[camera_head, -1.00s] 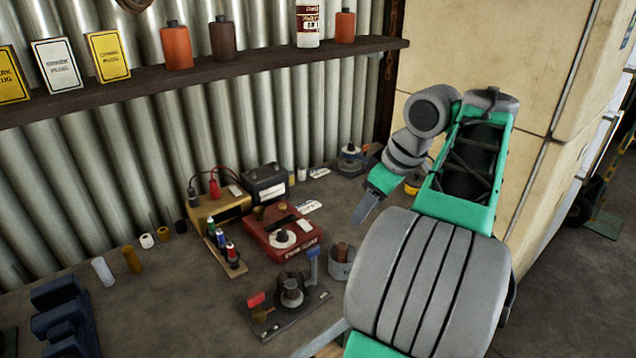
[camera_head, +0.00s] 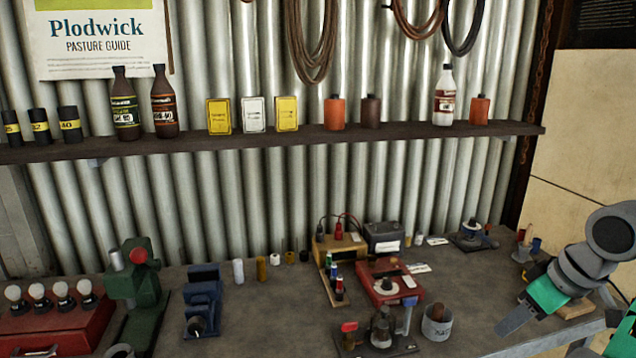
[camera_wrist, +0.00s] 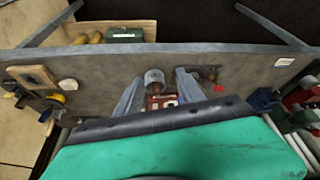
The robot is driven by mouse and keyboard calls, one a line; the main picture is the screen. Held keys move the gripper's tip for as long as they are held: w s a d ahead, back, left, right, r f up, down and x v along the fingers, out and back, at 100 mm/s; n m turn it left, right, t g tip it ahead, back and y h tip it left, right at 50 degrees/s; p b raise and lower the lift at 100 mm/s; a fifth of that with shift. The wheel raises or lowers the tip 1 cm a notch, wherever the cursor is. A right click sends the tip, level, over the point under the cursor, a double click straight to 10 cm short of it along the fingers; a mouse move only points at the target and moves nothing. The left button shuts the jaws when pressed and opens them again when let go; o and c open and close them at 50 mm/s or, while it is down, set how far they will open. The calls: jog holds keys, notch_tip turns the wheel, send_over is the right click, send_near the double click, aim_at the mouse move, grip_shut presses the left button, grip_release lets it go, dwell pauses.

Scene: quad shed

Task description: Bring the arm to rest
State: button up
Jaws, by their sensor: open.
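My gripper (camera_head: 516,317) is at the lower right of the head view, over the right part of the workbench (camera_head: 285,312). One grey finger shows there, below a green housing. In the wrist view both fingers of my gripper (camera_wrist: 160,92) stand apart with nothing held between them. A grey cup (camera_head: 436,322) with a brown item in it stands left of my gripper in the head view. The cup (camera_wrist: 154,78) appears between the fingers in the wrist view, beyond them. My arm reaches in from the right edge of the head view.
A red device (camera_head: 388,282), a black battery (camera_head: 383,238) and a dark fixture (camera_head: 378,335) stand on the bench. A green press (camera_head: 135,285) and a red box of bulbs (camera_head: 50,325) are left. A shelf (camera_head: 300,138) with bottles runs above. Bare bench lies at centre.

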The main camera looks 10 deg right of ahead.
jog(key=d+f+m, duration=0.5)
jog(key=f+m, duration=0.3)
jog(key=s+a+f+m+g+h, duration=0.2)
jog(key=s+a+f+m, duration=0.3)
jog(key=f, duration=0.4)
jog(key=w+a+n, duration=0.1)
jog(key=a+n, duration=0.2)
jog(key=a, duration=0.6)
jog(key=w+a+r+n, duration=0.1)
jog(key=w+a+n, duration=0.1)
jog(key=a, duration=0.8)
jog(key=w+a+n, duration=0.1)
jog(key=a+n, duration=0.4)
jog(key=a, duration=0.5)
jog(key=shift+w+r+t+y, duration=0.2)
jog(key=shift+w+t+y, duration=0.05)
jog(key=shift+t+y, duration=0.15)
